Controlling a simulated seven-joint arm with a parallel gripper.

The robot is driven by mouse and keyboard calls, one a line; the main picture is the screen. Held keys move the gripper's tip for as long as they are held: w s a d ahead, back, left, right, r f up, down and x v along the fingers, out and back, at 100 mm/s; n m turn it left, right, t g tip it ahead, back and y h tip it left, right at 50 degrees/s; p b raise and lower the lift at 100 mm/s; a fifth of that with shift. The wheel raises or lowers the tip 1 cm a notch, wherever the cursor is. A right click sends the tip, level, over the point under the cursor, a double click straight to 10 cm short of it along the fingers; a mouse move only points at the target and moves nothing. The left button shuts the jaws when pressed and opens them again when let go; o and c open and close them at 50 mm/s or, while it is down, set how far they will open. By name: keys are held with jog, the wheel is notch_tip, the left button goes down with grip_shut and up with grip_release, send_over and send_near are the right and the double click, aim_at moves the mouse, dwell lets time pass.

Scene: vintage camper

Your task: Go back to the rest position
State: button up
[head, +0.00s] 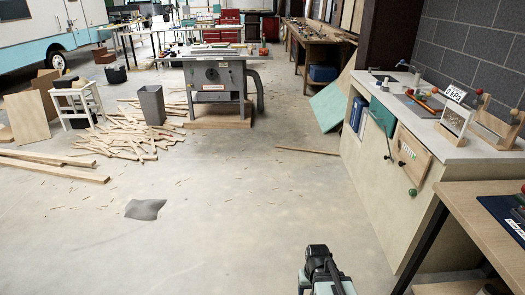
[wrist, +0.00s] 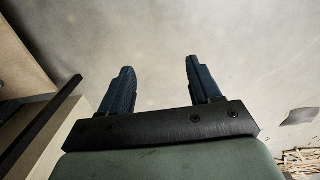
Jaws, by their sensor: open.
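My gripper shows in the wrist view (wrist: 160,85), with its two dark blue fingers spread apart and nothing between them. Past the fingertips is bare grey concrete floor. In the head view only part of my arm shows at the bottom edge, over the floor left of the wooden table; the fingertips cannot be made out there.
A wooden table (head: 478,205) stands at the right, close to my arm. Behind it is a cabinet with a grey worktop (head: 445,133). Scattered wood strips (head: 125,135), long planks (head: 55,168) and a grey cloth-like piece (head: 145,209) lie on the floor.

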jog(key=s+f+g, duration=0.3)
jog(key=s+f, duration=0.6)
jog(key=s, duration=0.5)
jog(key=s+f+g, duration=0.3)
jog(key=s+f, duration=0.6)
jog(key=s, duration=0.5)
jog(key=shift+f, duration=0.15)
dwell(0.6)
